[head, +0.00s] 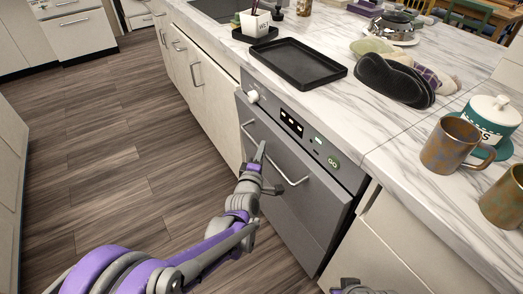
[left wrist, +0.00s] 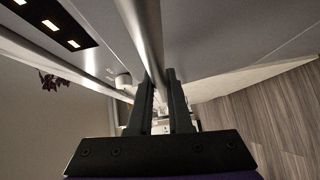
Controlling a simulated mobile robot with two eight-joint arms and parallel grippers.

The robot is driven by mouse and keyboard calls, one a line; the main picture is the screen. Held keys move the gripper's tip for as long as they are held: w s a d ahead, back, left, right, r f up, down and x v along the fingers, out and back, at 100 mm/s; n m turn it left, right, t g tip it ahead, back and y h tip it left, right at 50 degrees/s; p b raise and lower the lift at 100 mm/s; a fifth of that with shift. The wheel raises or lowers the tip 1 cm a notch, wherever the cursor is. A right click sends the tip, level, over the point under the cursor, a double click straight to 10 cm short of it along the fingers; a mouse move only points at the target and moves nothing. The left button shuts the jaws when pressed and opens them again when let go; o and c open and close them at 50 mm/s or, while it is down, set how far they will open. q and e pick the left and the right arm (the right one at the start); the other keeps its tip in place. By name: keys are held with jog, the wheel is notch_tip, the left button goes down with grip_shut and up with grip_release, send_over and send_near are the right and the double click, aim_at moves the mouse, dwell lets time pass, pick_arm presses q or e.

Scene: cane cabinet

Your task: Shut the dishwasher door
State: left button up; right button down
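The dishwasher (head: 290,215) is a grey unit under the counter, with a control panel (head: 291,124) along its top. Its door stands upright or nearly so; I cannot tell whether a small gap is left. A bar handle (head: 290,178) crosses the door's upper part and shows as a pale bar in the left wrist view (left wrist: 143,35). My left gripper (head: 262,155) is at the handle, its fingers (left wrist: 163,85) apart, with the bar running toward the space between them. Whether they touch it is unclear. A grey part of my right gripper (head: 350,287) shows at the bottom edge, its fingers mostly hidden.
The marble counter (head: 350,110) above holds a black tray (head: 295,63), a dark oven mitt (head: 393,80), brown mugs (head: 453,145) and a lidded teal-and-white jar (head: 490,118). White cabinets (head: 205,85) flank the dishwasher. The wood floor (head: 110,150) in front is clear.

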pick_arm(q)
grip_shut()
dwell(0.9)
